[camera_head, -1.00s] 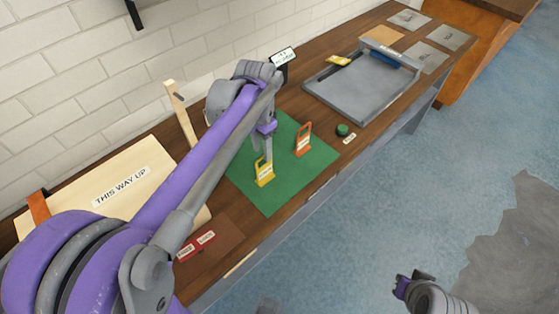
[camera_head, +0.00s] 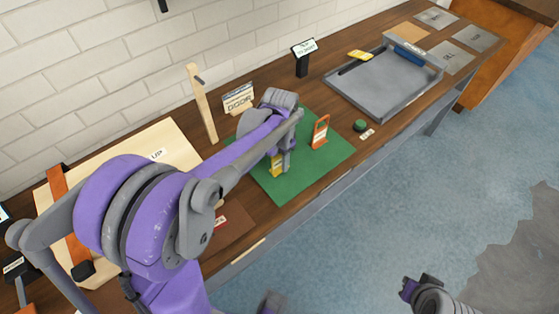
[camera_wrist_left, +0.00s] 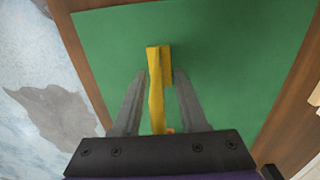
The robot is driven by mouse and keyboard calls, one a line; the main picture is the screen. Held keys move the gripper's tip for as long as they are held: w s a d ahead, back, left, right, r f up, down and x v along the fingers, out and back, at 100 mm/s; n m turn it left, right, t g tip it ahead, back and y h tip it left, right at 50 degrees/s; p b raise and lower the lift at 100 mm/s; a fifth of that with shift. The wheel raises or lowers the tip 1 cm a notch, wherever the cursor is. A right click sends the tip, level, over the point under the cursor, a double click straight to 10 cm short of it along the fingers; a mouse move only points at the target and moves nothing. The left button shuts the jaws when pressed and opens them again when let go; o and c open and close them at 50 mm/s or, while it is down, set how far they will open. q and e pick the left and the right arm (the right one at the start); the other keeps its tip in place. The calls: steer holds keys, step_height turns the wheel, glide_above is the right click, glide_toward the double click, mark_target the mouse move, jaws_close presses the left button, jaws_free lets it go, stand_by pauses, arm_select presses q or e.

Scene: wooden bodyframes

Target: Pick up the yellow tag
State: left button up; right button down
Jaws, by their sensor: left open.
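The yellow tag (camera_head: 276,166) stands on the green mat (camera_head: 318,177), partly hidden behind my left gripper (camera_head: 286,165) in the head view. In the left wrist view the yellow tag (camera_wrist_left: 156,88) lies between the two grey fingers of my left gripper (camera_wrist_left: 157,95). The fingers are apart, with a gap on both sides of the tag. An orange tag (camera_head: 320,132) stands on the mat to the right. My right gripper (camera_head: 418,285) shows at the lower right, away from the bench, and its jaw state is unclear.
A grey tray (camera_head: 385,88) sits to the right on the wooden bench, with a green round piece (camera_head: 360,125) before it. A wooden post (camera_head: 201,105) and a small sign (camera_head: 239,98) stand behind the mat. A pale board (camera_head: 180,141) lies left.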

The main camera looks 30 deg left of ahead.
arm_select(q)
jaws_close()
stand_by(0.3)
